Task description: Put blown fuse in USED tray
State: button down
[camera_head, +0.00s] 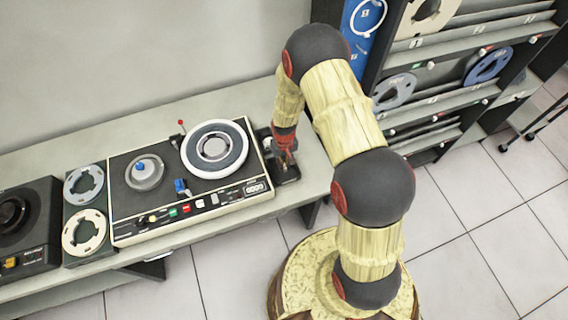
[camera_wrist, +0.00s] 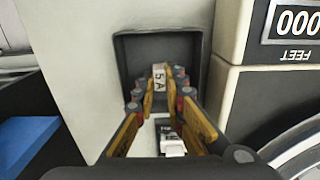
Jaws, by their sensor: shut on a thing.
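My gripper (camera_wrist: 160,88) is shut on a small pale fuse (camera_wrist: 159,77) marked "5A", which sits between the fingertips. In the wrist view the fuse and fingertips appear over a black tray (camera_wrist: 126,62) with a raised rim. I cannot tell whether the fuse touches the tray floor. A white label with dark lettering (camera_wrist: 172,146) shows between the fingers, too hidden to read. In the head view my gripper (camera_head: 285,148) points down at the black tray (camera_head: 291,178) just right of the tape deck; the fuse cannot be made out there.
The tape deck (camera_head: 190,180) stands close left of the tray on the grey bench (camera_head: 318,182). Its counter panel (camera_wrist: 292,22) shows at the wrist view's right. A shelf rack with reels (camera_head: 440,88) stands at the right. Bare bench lies behind the tray.

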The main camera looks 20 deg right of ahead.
jog(key=c, duration=1.8)
grip_release()
jog(key=shift+o, duration=0.2)
jog(key=shift+c, duration=1)
jog(key=shift+r, duration=0.1)
jog(key=shift+r+p, duration=2.35)
jog(key=shift+r, duration=1.55)
